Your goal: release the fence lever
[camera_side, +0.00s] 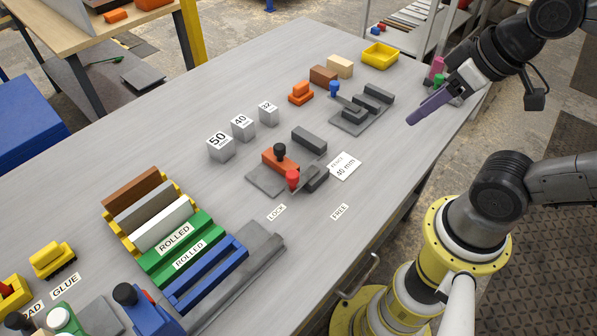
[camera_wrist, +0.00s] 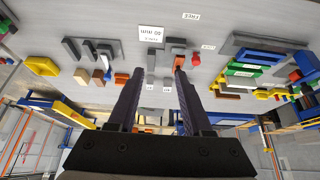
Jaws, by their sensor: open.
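The fence lever has a red knob (camera_side: 292,180) and stands at the front of a grey base plate (camera_side: 263,184), by the LOCK label (camera_side: 277,212). The FREE label (camera_side: 340,211) lies to its right. The red knob also shows in the wrist view (camera_wrist: 196,60). Behind the knob is an orange block (camera_side: 275,163) with a black knob on top; a dark grey block sits beside the lever. My gripper (camera_side: 413,120) is open and empty, high above the table's right end and well away from the lever. In the wrist view, its two fingers (camera_wrist: 160,74) are apart.
A "FENCE 40 mm" card (camera_side: 344,166) lies right of the fence. Metal blocks marked 50, 40 and 32 (camera_side: 242,127) stand behind it. A stepped grey fixture (camera_side: 362,111) and yellow bin (camera_side: 380,55) are toward the far right. Bare table lies in front of the labels.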

